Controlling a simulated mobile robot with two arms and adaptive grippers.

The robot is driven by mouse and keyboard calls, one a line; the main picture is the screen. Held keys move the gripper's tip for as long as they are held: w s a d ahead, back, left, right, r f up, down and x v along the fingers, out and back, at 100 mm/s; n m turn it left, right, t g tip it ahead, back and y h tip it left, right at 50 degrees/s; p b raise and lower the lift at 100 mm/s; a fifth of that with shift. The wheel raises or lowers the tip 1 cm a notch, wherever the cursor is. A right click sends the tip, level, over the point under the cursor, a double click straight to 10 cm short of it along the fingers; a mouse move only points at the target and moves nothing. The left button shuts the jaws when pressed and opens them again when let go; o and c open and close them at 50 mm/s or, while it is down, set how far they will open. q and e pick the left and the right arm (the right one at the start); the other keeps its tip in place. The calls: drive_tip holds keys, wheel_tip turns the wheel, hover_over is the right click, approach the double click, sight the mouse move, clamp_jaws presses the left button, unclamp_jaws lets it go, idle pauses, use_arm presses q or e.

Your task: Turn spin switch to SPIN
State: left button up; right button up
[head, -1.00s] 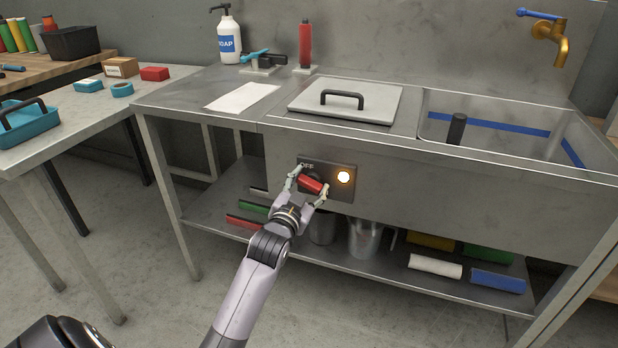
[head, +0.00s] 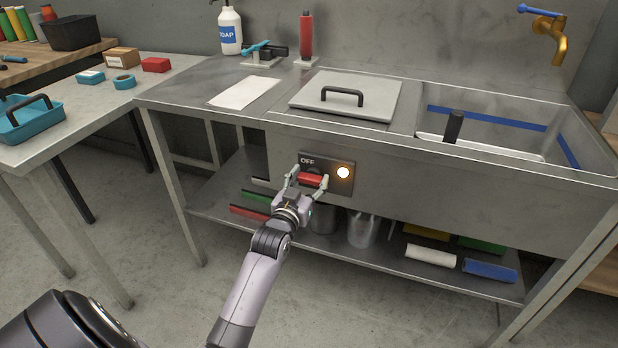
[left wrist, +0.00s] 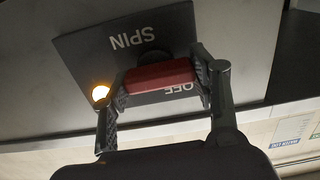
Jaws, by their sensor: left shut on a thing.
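The spin switch (head: 312,179) has a red bar handle on a dark plate (head: 343,190) on the front of the steel sink unit. The handle lies about level in the head view. "OFF" reads at the plate's upper left. In the left wrist view, the red handle (left wrist: 158,77) sits between my fingers, with "SPIN" and "OFF" both readable upside down on the plate (left wrist: 88,50). My left gripper (head: 309,182) is shut on the red handle, one finger at each end. A lamp (head: 343,172) beside it glows. My right gripper is out of view.
A lid with a black handle (head: 343,112) lies on top of the unit, left of the sink basin (head: 590,155). A pale edge (head: 480,147) shows inside the basin. Several rolls and metal pots stand on the lower shelf. A side table (head: 70,140) stands at left.

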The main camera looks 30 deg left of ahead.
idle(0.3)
use_arm(q)
drive_tip(key=o, duration=1.2)
drive_tip(key=shift+c, duration=0.2)
drive_tip(key=v, duration=1.2)
drive_tip(key=shift+f, duration=0.1)
